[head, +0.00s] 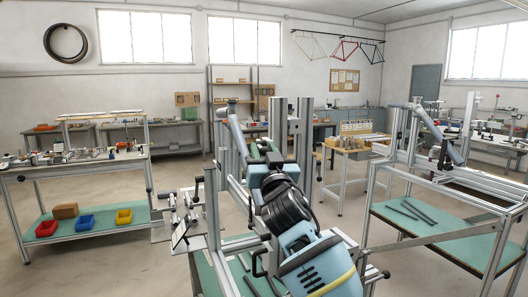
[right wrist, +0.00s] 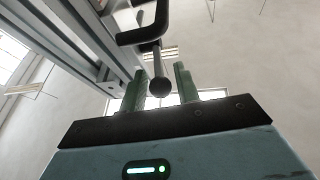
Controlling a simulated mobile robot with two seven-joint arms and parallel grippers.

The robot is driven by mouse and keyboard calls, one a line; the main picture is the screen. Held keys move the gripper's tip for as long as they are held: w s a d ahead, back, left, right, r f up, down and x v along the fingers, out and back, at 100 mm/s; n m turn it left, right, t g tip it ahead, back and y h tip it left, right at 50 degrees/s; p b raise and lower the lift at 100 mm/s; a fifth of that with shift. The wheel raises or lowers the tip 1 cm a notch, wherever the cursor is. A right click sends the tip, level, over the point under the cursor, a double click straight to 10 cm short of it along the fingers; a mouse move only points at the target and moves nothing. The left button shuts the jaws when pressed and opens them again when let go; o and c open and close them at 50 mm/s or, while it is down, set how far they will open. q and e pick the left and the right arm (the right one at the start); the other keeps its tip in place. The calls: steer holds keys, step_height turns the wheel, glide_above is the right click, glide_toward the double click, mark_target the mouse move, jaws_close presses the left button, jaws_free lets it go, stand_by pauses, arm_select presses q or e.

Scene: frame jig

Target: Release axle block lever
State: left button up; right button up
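My right gripper (head: 266,150) is raised in front of the aluminium frame jig (head: 304,135) in the head view. In the right wrist view its two green fingers (right wrist: 160,72) stand apart. A lever with a round dark knob (right wrist: 160,87) hangs between them, with a gap on each side, so it does not look gripped. The lever's rod runs up to a dark bent bracket (right wrist: 128,38) beside the aluminium profile. In the head view my arm and gripper hide the lever and much of the jig's middle. My left gripper is not in view.
A second jig frame (head: 440,170) with a green shelf stands at right. A workbench (head: 75,165) with coloured bins below stands at left. Aluminium posts rise close around my right gripper. Open floor lies between the left bench and the jig.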

stand_by(0.3)
jaws_close()
steer(key=shift+r+g, duration=0.3)
steer(key=shift+w+a+r+n+g+h, duration=0.1)
steer(key=shift+w+r+n+g+h, duration=0.1)
steer(key=shift+r+g, duration=0.45)
steer(key=shift+w+r+n+g+h, duration=0.1)
steer(key=shift+r+n+g, duration=0.15)
steer(key=shift+g, duration=0.7)
steer(key=shift+w+a+r+g+h, duration=0.15)
steer(key=shift+r+g, duration=0.2)
steer(key=shift+g, duration=0.35)
steer(key=shift+w+d+r+g+h, duration=0.15)
steer(key=shift+r+g, duration=0.15)
steer(key=shift+g, duration=0.4)
steer(key=shift+a, duration=0.1)
